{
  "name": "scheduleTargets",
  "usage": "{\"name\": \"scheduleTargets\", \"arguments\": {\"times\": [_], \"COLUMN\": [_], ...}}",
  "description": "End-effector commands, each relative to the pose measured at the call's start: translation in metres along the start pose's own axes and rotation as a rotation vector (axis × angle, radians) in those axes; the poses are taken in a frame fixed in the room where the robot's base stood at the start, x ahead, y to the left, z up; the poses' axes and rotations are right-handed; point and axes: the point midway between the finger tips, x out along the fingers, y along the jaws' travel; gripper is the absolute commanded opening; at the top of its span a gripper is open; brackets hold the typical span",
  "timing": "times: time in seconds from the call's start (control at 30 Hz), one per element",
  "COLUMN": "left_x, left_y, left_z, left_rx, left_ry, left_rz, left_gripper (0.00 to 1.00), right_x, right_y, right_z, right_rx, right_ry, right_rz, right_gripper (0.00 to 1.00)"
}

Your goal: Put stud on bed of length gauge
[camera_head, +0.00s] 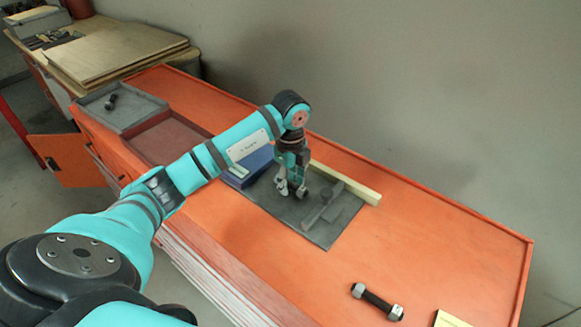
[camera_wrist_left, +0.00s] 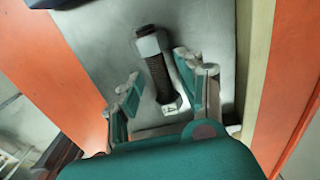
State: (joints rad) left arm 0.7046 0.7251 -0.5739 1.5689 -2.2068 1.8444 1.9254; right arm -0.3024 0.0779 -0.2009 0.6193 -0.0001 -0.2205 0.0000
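In the wrist view a dark threaded stud (camera_wrist_left: 158,76) with a grey nut at its upper end lies between my left fingers, over the grey mat. A small white face marked "4" shows at its lower end. My left gripper (camera_head: 291,191) is over the mat in the head view; its fingers stand apart on either side of the stud in the wrist view (camera_wrist_left: 156,75), with visible gaps. In the head view I cannot make the stud out under the gripper. A grey metal piece, apparently the length gauge (camera_head: 326,211), lies on the mat just right of the gripper. My right gripper is not in view.
The grey mat (camera_head: 318,235) lies on the orange bench, with a wooden strip (camera_head: 362,191) along its far side. A blue item (camera_head: 254,163) is left of the gripper. Another stud with nuts (camera_head: 378,302) lies front right. A grey tray (camera_head: 125,117) holds a dark piece.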

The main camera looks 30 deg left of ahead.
Motion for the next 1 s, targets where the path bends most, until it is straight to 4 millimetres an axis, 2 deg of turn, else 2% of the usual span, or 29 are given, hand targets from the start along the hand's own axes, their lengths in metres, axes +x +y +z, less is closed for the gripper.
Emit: {"name": "scheduleTargets", "arguments": {"times": [0.23,0.33,0.4,0.5,0.7,1.0], "left_x": [-0.046,-0.07,-0.087,-0.102,-0.115,-0.116], "left_y": [-0.002,-0.002,-0.002,-0.001,-0.001,0.0], "left_z": [0.001,0.001,0.002,0.001,0.0,0.0], "left_rx": [0.001,0.0,0.0,0.0,-0.001,-0.001], "left_ry": [-0.002,-0.002,-0.005,-0.003,-0.001,0.0], "left_rz": [-0.01,-0.009,-0.008,-0.006,-0.003,-0.002], "left_gripper": [0.39,0.39,0.39,0.39,0.39,0.39], "right_x": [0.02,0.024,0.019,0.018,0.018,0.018], "right_y": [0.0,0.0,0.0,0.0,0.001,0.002], "right_z": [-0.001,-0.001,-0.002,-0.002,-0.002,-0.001], "right_rx": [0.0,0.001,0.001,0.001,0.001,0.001], "right_ry": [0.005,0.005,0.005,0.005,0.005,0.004], "right_rz": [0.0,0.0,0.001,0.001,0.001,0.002], "right_gripper": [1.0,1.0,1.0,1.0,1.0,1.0]}}
